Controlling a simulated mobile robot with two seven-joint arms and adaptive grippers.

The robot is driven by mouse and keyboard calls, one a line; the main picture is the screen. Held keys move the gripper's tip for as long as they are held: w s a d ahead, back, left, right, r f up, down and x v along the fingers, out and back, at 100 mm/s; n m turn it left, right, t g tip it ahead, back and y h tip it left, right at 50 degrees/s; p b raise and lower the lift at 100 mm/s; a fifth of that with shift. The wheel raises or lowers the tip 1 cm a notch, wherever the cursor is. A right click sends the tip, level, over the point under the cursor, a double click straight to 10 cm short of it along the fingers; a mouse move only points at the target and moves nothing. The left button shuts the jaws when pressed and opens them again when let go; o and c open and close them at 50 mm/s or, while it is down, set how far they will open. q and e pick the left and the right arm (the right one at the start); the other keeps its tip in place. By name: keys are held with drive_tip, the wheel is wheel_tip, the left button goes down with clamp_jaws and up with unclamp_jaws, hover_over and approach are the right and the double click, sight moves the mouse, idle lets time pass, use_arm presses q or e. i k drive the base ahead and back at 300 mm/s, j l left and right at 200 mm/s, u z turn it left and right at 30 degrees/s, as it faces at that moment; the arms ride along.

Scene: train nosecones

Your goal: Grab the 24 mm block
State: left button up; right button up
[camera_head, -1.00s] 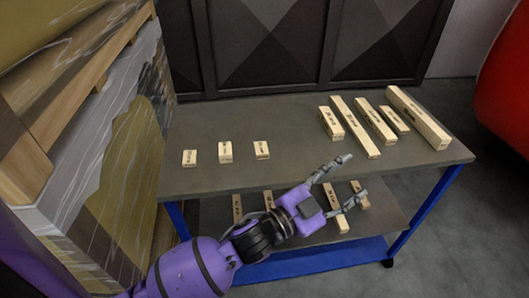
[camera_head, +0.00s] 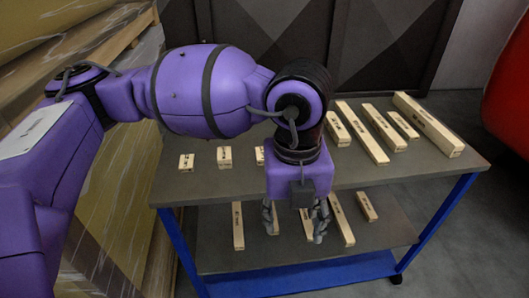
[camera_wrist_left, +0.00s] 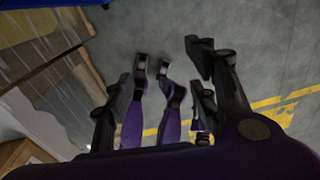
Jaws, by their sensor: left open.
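Several pale wooden blocks with dark markings lie on the grey table top (camera_head: 215,181); the markings are too small to read, so I cannot tell which is the 24 mm block. At the left are a small block (camera_head: 186,163), a second small one (camera_head: 224,157) and a third, partly hidden by my left arm (camera_head: 260,156). Longer blocks lie at the right, such as the longest one (camera_head: 428,124). My left gripper (camera_head: 294,217) is open, pointing down in front of the table's near edge, away from the top blocks. Its spread fingers also show in the left wrist view (camera_wrist_left: 162,78), with floor beyond.
A lower shelf (camera_head: 275,251) holds more wooden blocks, such as one at its right (camera_head: 366,206); my gripper hides part of it. Blue legs (camera_head: 434,222) carry the table. A dark panelled wall (camera_head: 375,45) stands behind. A large wrapped stack (camera_head: 120,215) stands left.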

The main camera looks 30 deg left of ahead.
sight(259, 150)
drive_tip(key=i+j, duration=0.8)
